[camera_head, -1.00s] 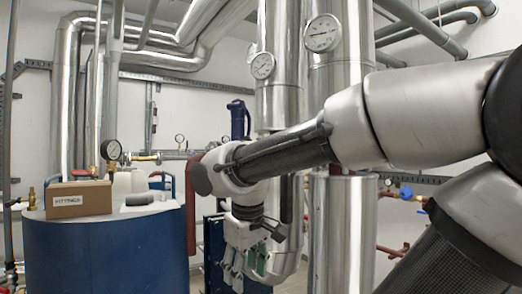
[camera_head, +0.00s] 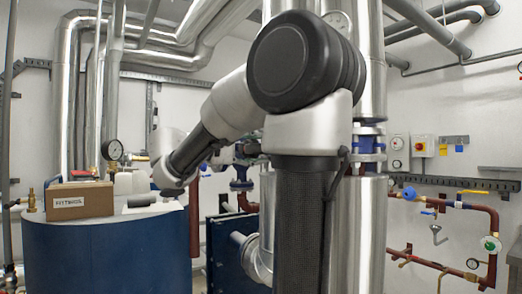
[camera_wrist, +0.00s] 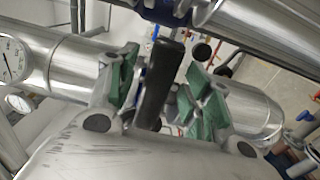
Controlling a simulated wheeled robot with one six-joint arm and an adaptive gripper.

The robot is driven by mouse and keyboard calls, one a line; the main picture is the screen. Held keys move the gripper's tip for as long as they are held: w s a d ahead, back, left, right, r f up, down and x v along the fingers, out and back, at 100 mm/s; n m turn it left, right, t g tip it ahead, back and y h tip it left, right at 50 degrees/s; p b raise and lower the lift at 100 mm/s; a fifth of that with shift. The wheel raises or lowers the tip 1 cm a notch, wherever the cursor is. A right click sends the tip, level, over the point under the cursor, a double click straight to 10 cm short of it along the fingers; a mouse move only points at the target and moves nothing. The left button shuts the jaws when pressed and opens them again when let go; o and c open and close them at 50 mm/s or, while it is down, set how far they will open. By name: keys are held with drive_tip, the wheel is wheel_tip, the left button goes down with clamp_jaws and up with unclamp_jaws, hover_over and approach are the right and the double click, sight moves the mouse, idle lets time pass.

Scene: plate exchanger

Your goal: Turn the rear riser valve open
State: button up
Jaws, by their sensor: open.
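The rear riser valve appears to be the dark blue flanged valve (camera_head: 241,178) behind my arm in the head view, partly hidden. In the wrist view a dark lever handle (camera_wrist: 161,80) stands between the two fingers, with some blue body behind it. My gripper (camera_wrist: 163,95) is open, with one green-padded finger on each side of the handle. I see a gap at least on the handle's right side; contact on the left is unclear. In the head view my gripper is mostly hidden behind my arm links.
Another blue flanged valve (camera_head: 368,146) sits on the metal-clad riser at right, close to my arm. Red piping (camera_head: 470,285) with small valves runs along the right wall.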

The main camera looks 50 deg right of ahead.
drive_tip(key=shift+x, duration=0.95)
clamp_jaws()
drive_tip(key=shift+d+f, duration=0.1)
